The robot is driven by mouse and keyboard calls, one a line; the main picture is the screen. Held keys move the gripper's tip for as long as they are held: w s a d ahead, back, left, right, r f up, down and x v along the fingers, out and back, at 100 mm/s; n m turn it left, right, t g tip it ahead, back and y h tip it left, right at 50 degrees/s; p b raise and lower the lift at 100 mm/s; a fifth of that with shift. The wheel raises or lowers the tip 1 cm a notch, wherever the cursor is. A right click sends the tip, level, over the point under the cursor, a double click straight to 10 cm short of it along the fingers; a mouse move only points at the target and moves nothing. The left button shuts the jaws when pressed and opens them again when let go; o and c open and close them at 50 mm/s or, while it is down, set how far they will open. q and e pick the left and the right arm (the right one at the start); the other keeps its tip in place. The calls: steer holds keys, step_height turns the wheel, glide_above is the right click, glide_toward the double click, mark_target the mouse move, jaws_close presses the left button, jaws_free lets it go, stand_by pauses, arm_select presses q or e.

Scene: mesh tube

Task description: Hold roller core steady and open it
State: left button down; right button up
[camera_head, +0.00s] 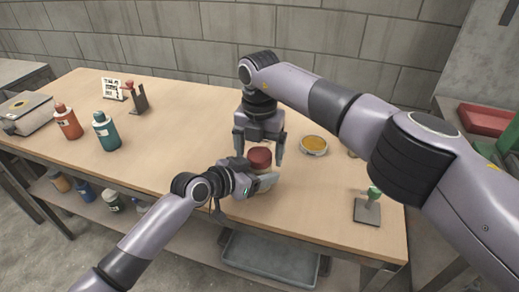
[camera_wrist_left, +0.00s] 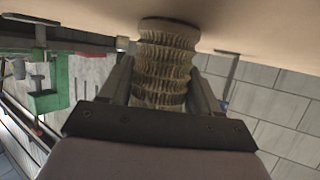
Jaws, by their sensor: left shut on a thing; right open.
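The roller core stands upright near the table's front edge. In the head view its round dark red top (camera_head: 259,156) shows, while its lower body is mostly hidden by my left gripper. In the left wrist view its pale, ribbed, mesh-like body (camera_wrist_left: 165,50) sits between the fingers. My left gripper (camera_head: 264,182) is shut on this body from the front left; it also shows in the left wrist view (camera_wrist_left: 163,88). My right gripper (camera_head: 259,154) points down from above, open, with one finger on each side of the red top. I cannot tell whether its fingers touch it.
A round dish with amber contents (camera_head: 314,145) lies right of the core. A small green-topped stand (camera_head: 368,207) is at the front right. Orange (camera_head: 68,122) and teal (camera_head: 106,132) bottles stand at the left, near a dark holder (camera_head: 138,99). The table between them and the core is clear.

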steer(key=shift+r, duration=2.3)
arm_select(q)
steer(key=shift+c, duration=0.8)
jaws_free()
